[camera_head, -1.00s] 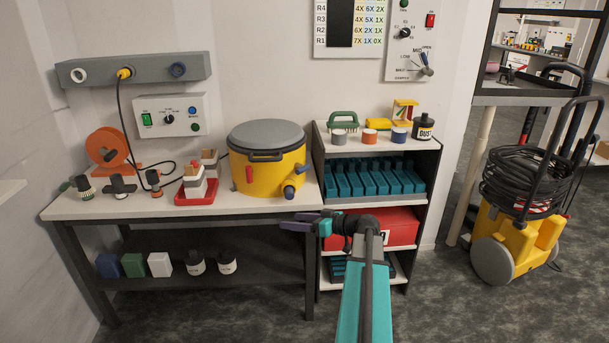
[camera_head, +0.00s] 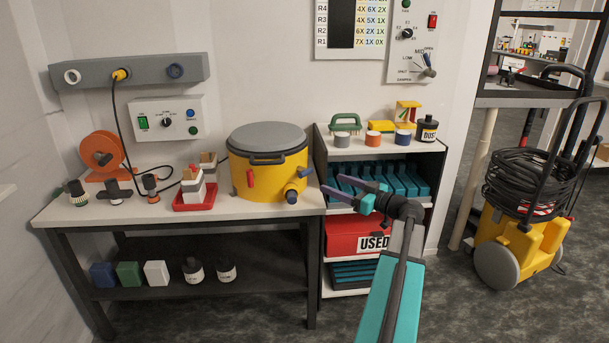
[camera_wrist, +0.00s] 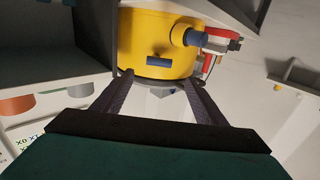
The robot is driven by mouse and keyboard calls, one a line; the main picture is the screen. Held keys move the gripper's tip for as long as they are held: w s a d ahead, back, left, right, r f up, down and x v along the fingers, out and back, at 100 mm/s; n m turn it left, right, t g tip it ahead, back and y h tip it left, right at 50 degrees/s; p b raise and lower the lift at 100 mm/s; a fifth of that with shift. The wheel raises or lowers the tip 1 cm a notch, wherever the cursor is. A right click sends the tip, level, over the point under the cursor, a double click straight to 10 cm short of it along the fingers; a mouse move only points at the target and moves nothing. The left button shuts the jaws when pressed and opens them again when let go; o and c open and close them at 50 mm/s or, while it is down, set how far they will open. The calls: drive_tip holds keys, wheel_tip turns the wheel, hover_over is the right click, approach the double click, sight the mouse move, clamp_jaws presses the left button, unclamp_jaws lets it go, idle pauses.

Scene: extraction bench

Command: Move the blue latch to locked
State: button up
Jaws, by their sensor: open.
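The yellow canister (camera_head: 269,178) with a grey lid (camera_head: 267,137) stands at the right end of the bench. Its blue latch (camera_head: 306,172) is on the right side below the lid, and a red latch (camera_head: 250,178) is on the front left. In the wrist view the blue latch (camera_wrist: 158,61) lies crosswise on the yellow wall, beside the blue-tipped port (camera_wrist: 192,38). My gripper (camera_head: 331,183) is open and empty, to the right of the blue latch and apart from it. Its fingers (camera_wrist: 156,78) point toward the canister wall. I cannot tell the latch's locked side.
A shelf unit (camera_head: 384,145) with teal parts and a red "USED" box (camera_head: 357,236) stands right of the bench, behind my arm. A red tray (camera_head: 195,204) with white containers sits left of the canister. A yellow wheeled machine (camera_head: 520,242) stands far right.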

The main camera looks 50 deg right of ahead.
sight(308, 173)
drive_tip(key=w, duration=0.9)
drive_tip(key=w+a, duration=0.1)
drive_tip(key=w, duration=0.3)
drive_tip(key=shift+w, duration=0.25)
drive_tip(key=shift+c, duration=0.5)
